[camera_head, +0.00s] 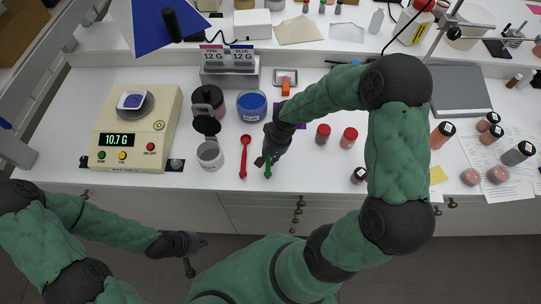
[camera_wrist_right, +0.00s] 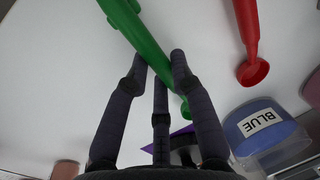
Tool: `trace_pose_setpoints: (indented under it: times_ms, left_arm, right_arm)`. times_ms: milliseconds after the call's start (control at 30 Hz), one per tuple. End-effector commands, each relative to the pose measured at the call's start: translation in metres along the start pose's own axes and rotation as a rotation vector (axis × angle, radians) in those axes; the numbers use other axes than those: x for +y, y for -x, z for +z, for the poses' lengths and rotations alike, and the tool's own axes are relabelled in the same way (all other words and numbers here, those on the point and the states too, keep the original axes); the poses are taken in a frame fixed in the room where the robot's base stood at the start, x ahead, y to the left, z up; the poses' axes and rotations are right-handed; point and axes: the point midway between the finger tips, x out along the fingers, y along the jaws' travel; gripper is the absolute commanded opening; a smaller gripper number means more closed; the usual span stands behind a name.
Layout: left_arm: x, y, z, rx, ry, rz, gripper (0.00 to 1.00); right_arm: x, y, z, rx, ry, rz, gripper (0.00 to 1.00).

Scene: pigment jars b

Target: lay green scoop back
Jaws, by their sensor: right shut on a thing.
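The green scoop (camera_head: 268,172) is at the table's front edge, under my right gripper (camera_head: 266,160). In the right wrist view the green scoop (camera_wrist_right: 148,42) runs between the fingers of my right gripper (camera_wrist_right: 158,62), which are shut on it. I cannot tell whether the scoop touches the table. A red scoop (camera_head: 244,158) lies just left of it, roughly parallel, and also shows in the right wrist view (camera_wrist_right: 249,45). My left gripper (camera_head: 193,254) is empty and open, low in front of the table.
A scale (camera_head: 134,153) reading 10.7 G stands at left, with a small dish (camera_head: 132,101) on it. Red-lidded jars (camera_head: 323,133) stand to the right.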

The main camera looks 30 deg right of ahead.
Motion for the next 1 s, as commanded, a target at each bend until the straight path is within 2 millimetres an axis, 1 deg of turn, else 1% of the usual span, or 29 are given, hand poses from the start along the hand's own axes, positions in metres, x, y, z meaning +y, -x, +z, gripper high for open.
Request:
trace_pose_setpoints:
  times_ms: [700, 733, 767, 800, 833, 1000]
  left_arm:
    - [-0.002, -0.0056, -0.0002, 0.0, 0.0, 0.0, 0.0]
    - [-0.0019, -0.0054, -0.0002, 0.0, 0.0, 0.0, 0.0]
    - [-0.0019, -0.0052, -0.0002, 0.0, 0.0, 0.0, 0.0]
    - [-0.0018, -0.0051, -0.0002, 0.0, 0.0, 0.0, 0.0]
    - [-0.0018, -0.0051, -0.0002, 0.0, 0.0, 0.0, 0.0]
    - [-0.0018, -0.0051, -0.0002, 0.0, 0.0, 0.0, 0.0]
  right_arm:
    - [0.0012, -0.0062, -0.0001, 0.0, 0.0, 0.0, 0.02]
    - [0.0012, -0.0059, -0.0001, 0.0, 0.0, 0.0, 0.3]
    - [0.0011, -0.0057, -0.0001, 0.0, 0.0, 0.0, 0.38]
    - [0.0011, -0.0057, 0.0, 0.0, 0.0, 0.0, 0.49]
    - [0.0011, -0.0057, 0.0, 0.0, 0.0, 0.0, 0.52]
    - [0.0011, -0.0056, 0.0, 0.0, 0.0, 0.0, 0.52]
